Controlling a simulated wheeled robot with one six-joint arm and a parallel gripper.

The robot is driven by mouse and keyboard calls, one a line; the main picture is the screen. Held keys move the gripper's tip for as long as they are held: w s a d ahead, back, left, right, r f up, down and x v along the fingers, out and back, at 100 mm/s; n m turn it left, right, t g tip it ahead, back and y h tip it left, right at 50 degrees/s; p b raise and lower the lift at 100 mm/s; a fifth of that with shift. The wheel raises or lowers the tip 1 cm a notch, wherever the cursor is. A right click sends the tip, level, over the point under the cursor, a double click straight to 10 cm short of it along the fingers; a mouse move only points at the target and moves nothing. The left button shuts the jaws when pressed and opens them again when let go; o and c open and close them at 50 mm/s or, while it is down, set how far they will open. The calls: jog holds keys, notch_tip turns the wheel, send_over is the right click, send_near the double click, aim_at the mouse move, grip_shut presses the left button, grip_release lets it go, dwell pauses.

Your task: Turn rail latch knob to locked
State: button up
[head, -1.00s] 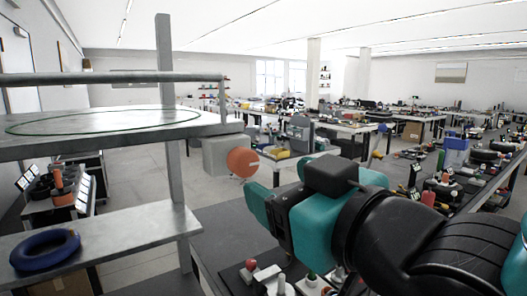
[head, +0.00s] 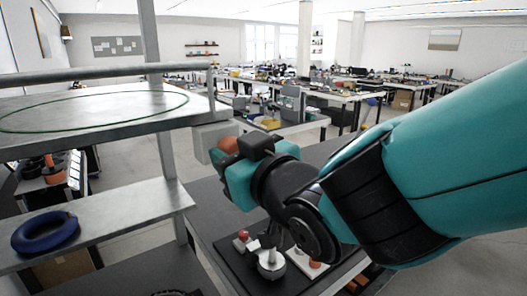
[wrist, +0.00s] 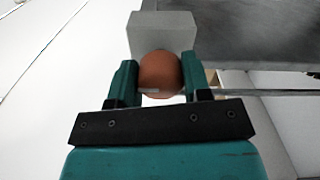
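The rail latch knob is a round orange-red knob (wrist: 160,76) on the front of a pale grey box (wrist: 162,32) in the wrist view. A short pale mark shows low on its face, about horizontal. My gripper (wrist: 160,80) has one dark teal finger at each side of the knob, with almost no gap visible. Whether the fingers press on it, I cannot tell. In the head view the knob (head: 229,144) shows only partly behind my gripper (head: 228,165), and the grey box (head: 204,138) is behind it, at the end of the metal shelf.
A metal rack (head: 90,205) stands at left, with a rail along its upper shelf and a blue ring (head: 45,233) on the lower one. Below my arm a dark bench (head: 215,215) carries small parts. Several cluttered tables stand farther back.

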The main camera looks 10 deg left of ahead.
jog(key=c, duration=0.3)
jog(key=shift+c, duration=0.2)
jog(key=shift+f+n+b, duration=0.1)
jog(key=shift+n+b, duration=0.3)
jog(key=shift+b, duration=0.05)
jog(key=n+b, duration=0.2)
jog(key=shift+f+n+b, duration=0.1)
jog(key=shift+n+b, duration=0.2)
jog(key=shift+n, duration=0.1)
jog(key=n+b, duration=0.3)
jog(key=n, duration=0.1)
jog(key=shift+w+n+b, duration=0.1)
jog(key=shift+n+b, duration=0.2)
jog(key=n+b, duration=0.4)
jog(key=n, duration=0.2)
jog(key=shift+r+n+b, duration=0.15)
jog(key=shift+n+b, duration=0.45)
jog(key=shift+n, duration=0.3)
jog(key=shift+r+n+b, duration=0.15)
jog(key=shift+n+b, duration=0.4)
jog(key=shift+n, duration=0.35)
